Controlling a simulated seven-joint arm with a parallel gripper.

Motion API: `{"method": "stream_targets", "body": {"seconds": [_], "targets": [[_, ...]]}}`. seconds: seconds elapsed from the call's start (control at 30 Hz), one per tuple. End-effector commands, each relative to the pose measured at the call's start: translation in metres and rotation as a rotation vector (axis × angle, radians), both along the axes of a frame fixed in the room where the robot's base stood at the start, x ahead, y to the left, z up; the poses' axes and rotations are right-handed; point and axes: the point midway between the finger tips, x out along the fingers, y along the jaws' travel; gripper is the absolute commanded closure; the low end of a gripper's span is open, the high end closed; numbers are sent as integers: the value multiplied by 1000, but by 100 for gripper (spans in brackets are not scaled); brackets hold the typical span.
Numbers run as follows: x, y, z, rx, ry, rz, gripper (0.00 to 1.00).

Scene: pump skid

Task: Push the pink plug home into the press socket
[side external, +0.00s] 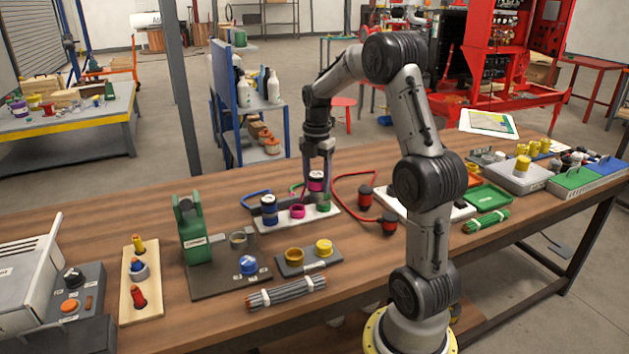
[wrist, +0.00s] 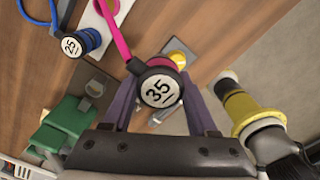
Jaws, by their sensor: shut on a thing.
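The pink plug, with a black-and-white cap marked 35 (wrist: 160,90), is between the fingers of my gripper (wrist: 160,105) in the wrist view. A pink cord runs from it toward the top. In the side view my gripper (side external: 317,176) holds the pink plug (side external: 316,185) upright above the white connector board (side external: 283,222). An empty-looking pink ring socket (side external: 298,211) is on that board, apart from the plug and to its lower left. The plug's lower end is partly hidden.
A blue plug (side external: 269,210), marked 25 in the wrist view (wrist: 78,44), stands at the board's left end. A green socket (side external: 323,202) is at its right. Red connectors (side external: 365,198) are to the right.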

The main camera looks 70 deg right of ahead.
Motion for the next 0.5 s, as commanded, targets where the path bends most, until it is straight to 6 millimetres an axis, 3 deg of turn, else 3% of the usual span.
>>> {"method": "stream_targets", "body": {"seconds": [0.33, 0.5], "targets": [[5, -6, 8, -12, -10, 6, 100], [49, -7, 11, -31, -23, 82, 100]]}}
